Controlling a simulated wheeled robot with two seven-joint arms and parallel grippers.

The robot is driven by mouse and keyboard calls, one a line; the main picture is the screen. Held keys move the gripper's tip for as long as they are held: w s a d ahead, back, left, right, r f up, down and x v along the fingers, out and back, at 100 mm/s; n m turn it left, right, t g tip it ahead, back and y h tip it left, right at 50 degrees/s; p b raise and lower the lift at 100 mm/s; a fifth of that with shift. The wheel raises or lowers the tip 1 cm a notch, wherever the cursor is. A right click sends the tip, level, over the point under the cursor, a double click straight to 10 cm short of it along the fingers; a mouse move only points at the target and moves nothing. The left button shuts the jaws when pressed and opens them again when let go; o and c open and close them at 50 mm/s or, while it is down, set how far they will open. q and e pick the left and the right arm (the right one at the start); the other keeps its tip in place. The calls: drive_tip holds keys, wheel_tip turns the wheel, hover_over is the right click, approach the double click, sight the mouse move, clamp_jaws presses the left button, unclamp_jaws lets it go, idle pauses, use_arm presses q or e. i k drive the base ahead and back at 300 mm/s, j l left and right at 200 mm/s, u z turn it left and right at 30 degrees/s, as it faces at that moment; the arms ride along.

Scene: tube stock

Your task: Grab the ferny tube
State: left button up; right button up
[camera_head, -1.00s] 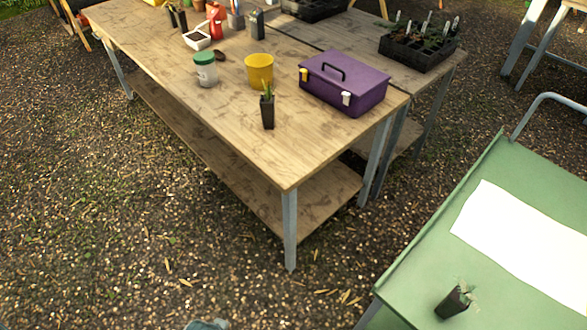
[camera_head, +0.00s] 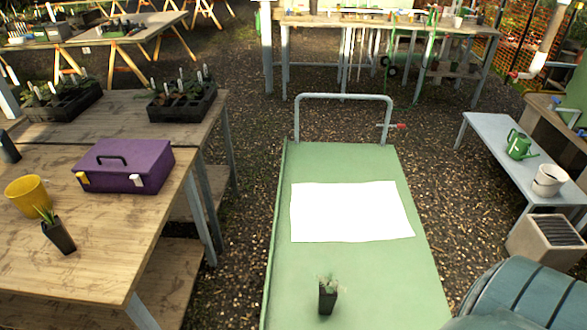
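A small black tube (camera_head: 328,298) with pale, feathery grey-green foliage stands upright on the near end of the green cart (camera_head: 380,300). Another black tube (camera_head: 60,236) with spiky, grassy green leaves stands near the edge of the wooden table (camera_head: 100,275) at the left. The leaves of the cart's tube look more ferny, but they are small and blurred. Neither of my grippers is in view.
A white sheet (camera_head: 350,212) lies on the cart behind the feathery tube. The left table also holds a yellow pot (camera_head: 27,196) and purple toolbox (camera_head: 125,168). A rounded teal shape (camera_head: 525,295) fills the bottom right. A gravel gap separates table and cart.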

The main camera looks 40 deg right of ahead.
sight(328, 289)
drive_tip(key=i+z, duration=0.1)
drive_tip(key=z, duration=0.35)
drive_tip(key=j+z, duration=0.1)
drive_tip(key=z, duration=0.35)
drive_tip(key=i+j+z, duration=0.1)
drive_tip(key=z, duration=0.3)
drive_tip(key=j+z, duration=0.15)
drive_tip(key=z, duration=0.3)
